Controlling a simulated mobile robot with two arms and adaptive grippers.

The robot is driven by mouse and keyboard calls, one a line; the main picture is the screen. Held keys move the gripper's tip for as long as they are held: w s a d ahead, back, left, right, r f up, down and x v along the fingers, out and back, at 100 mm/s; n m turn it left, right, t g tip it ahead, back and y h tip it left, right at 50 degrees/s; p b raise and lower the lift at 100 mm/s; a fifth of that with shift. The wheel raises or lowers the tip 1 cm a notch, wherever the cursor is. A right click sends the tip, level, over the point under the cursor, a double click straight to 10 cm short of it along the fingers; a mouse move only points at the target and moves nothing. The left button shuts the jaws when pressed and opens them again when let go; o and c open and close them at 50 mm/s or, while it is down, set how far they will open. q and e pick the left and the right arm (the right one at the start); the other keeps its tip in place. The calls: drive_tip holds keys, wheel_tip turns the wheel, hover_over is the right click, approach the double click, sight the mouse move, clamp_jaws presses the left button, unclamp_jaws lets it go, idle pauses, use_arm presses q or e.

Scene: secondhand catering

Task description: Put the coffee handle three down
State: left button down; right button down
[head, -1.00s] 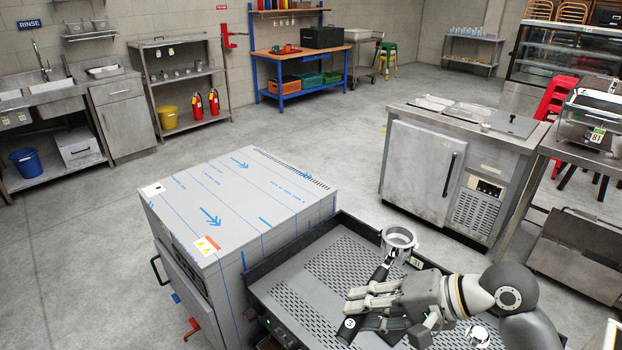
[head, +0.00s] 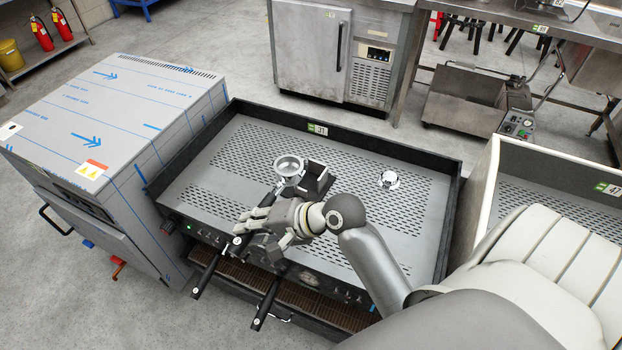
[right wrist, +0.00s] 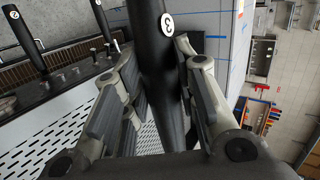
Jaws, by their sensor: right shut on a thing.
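Coffee handle three is a portafilter with a metal ring-shaped head (head: 289,163) and a long black handle. Its handle (right wrist: 158,75), marked with a round white 3, runs between the fingers of my right gripper (right wrist: 160,95) in the right wrist view. My right gripper (head: 258,221) is shut on this handle, over the front part of the perforated top of the coffee machine (head: 240,150). The head points to the back, beside a small black block (head: 318,180). I cannot tell whether it touches the top. My left gripper is not in view.
Two other black handles (head: 206,275) (head: 265,308) stick out from the machine's front. A small chrome part (head: 389,180) lies on the top at right. A raised dark rim surrounds the top. A film-covered steel unit (head: 115,110) stands close at left.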

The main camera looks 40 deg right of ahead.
drive_tip(key=shift+a+f, duration=0.15)
drive_tip(key=shift+f, duration=0.15)
